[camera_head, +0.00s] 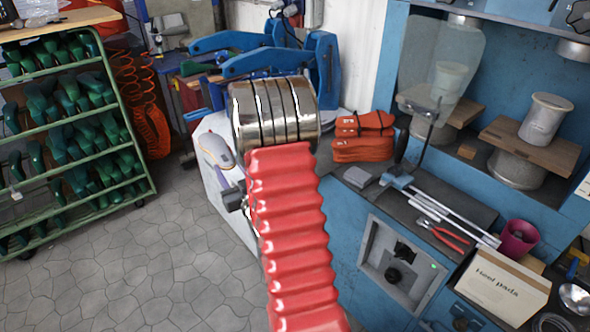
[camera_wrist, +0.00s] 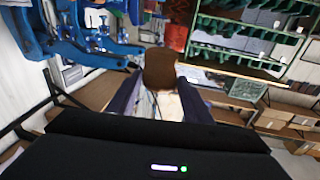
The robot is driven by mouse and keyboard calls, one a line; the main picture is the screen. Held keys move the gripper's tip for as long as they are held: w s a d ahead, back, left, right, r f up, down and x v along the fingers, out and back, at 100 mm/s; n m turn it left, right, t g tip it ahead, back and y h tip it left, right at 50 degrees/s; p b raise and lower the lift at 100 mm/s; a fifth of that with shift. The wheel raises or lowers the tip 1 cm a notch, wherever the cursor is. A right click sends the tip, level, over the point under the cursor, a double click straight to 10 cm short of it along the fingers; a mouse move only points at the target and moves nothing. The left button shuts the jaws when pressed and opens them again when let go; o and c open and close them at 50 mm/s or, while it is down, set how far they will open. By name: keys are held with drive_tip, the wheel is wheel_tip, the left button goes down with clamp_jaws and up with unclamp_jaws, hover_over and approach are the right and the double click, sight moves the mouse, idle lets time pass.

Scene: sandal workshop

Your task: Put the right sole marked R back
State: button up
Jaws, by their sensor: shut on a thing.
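My gripper (camera_wrist: 160,90) shows in the wrist view, with a dark finger on either side. It is shut on a brown piece (camera_wrist: 160,66), which looks like the sole and sticks out beyond the fingers. No R mark can be read on it. In the head view my red ribbed arm fills the middle, and I cannot make out the gripper or the held piece there.
A stack of orange-red pieces (camera_head: 363,137) lies on the bench right of my arm. Rods, red-handled pliers (camera_head: 443,234) and a heel pads box (camera_head: 502,288) are further right. A green rack (camera_head: 135,160) stands left. Grey stone floor (camera_head: 120,270) is clear.

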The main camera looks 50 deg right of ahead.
drive_tip(key=s+d+m+g+h, duration=0.1)
drive_tip(key=s+d+h, duration=0.1)
drive_tip(key=s+d, duration=0.5)
drive_tip(key=s+d+m+h, duration=0.1)
drive_tip(key=s+d+h, duration=0.1)
drive_tip(key=s+d, duration=0.5)
drive_tip(key=d+f, duration=0.1)
drive_tip(key=d, duration=0.3)
drive_tip(key=shift+s+d+m+g, duration=0.25)
drive_tip(key=shift+d+m+g, duration=0.1)
drive_tip(key=shift+m+g, duration=0.05)
drive_tip(key=shift+f, duration=2.9)
drive_tip(key=shift+f, duration=2.05)
drive_tip(key=shift+f, duration=0.3)
